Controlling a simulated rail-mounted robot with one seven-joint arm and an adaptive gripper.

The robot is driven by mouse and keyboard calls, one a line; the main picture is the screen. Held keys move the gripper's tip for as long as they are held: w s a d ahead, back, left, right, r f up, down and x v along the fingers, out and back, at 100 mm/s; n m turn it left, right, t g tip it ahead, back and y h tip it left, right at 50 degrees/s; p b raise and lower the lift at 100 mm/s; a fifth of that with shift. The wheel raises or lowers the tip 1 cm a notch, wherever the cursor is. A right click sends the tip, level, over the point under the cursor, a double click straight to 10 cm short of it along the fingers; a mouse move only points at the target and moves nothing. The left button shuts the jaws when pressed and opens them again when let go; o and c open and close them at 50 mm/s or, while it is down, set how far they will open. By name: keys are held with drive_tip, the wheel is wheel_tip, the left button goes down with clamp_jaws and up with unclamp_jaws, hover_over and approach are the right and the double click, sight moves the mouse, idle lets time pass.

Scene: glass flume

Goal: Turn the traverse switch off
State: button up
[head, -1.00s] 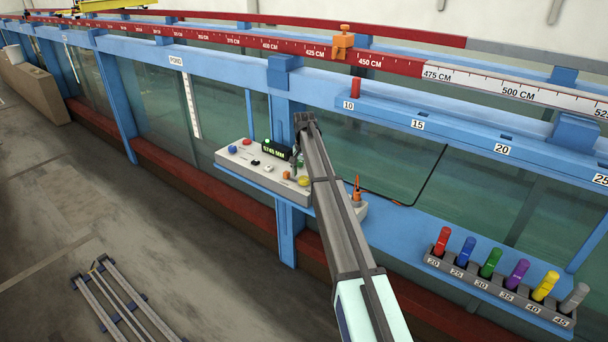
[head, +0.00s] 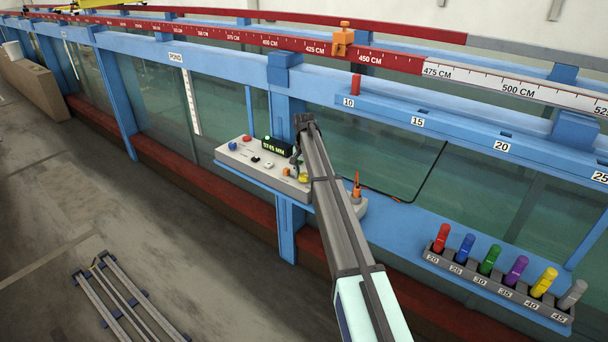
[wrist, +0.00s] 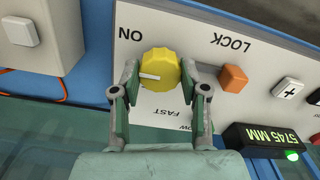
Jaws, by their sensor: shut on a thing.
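A round yellow knob (wrist: 160,70) with a white pointer mark sits on the white control panel (wrist: 190,50). The pointer faces left in the wrist view. An ON label is at its upper left, and FAST and a partly hidden SLOW label are below it. My gripper (wrist: 160,80) has one finger on each side of the knob and is shut on it. In the head view the yellow knob (head: 304,178) is beside my gripper (head: 297,165), which is partly hidden by my arm.
A display (wrist: 262,140) reads 5745 MM. A white square button (wrist: 20,31) is at upper left. A rack (head: 500,285) of coloured pegs stands farther right.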

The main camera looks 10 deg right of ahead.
drive_tip(key=shift+f+n, duration=0.1)
drive_tip(key=shift+n, duration=0.3)
drive_tip(key=n+b, duration=0.2)
drive_tip(key=n, duration=0.1)
drive_tip(key=shift+n, duration=0.3)
drive_tip(key=n+b, duration=0.2)
drive_tip(key=n, duration=0.2)
drive_tip(key=shift+d+n, duration=0.1)
drive_tip(key=shift+n, duration=0.2)
drive_tip(key=n+b, duration=0.1)
drive_tip(key=n, duration=0.7)
drive_tip(key=shift+n+b, duration=0.3)
drive_tip(key=shift+b, duration=0.1)
drive_tip(key=shift+n, duration=0.3)
drive_tip(key=o, duration=1.1)
drive_tip(key=shift+o, duration=0.2)
